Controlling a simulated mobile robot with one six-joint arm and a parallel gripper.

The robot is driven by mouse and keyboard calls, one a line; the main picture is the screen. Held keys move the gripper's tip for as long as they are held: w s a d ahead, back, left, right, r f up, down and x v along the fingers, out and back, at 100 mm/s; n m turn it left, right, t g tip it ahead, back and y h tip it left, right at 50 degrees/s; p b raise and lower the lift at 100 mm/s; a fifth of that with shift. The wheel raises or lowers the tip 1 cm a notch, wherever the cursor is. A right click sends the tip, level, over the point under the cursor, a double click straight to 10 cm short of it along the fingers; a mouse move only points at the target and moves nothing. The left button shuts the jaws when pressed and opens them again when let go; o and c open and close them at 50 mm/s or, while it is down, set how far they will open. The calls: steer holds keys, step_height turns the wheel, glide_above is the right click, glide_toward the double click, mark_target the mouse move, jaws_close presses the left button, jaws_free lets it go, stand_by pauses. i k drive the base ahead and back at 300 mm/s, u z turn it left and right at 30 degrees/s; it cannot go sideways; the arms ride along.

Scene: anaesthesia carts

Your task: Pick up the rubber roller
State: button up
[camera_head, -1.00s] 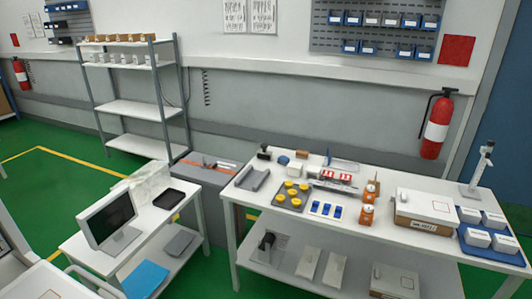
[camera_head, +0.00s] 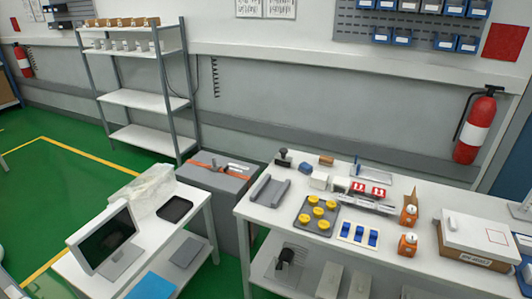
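I cannot tell for sure which item is the rubber roller. Small candidates stand at the back of the white worktable (camera_head: 228,210). One is a black piece with an upright knob (camera_head: 283,158). Another is a short brown piece (camera_head: 326,160), and a dark blue rounded piece (camera_head: 306,168) lies between them. A thin blue upright piece (camera_head: 356,167) stands by a flat tray. All are small in the body camera view. My gripper is not in view.
The table also bears a grey channel block (camera_head: 270,190), a dark tray of yellow round parts (camera_head: 317,215), blue parts on a white plate (camera_head: 358,234), orange devices (camera_head: 408,244) and a white box (camera_head: 478,238). A grey cabinet (camera_head: 220,185) stands left of it. Green floor (camera_head: 60,190) is open at left.

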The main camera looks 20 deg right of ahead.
mark_target(282, 160)
steer(key=u, duration=0.3)
steer(key=i, duration=0.95)
steer(key=u, duration=0.05)
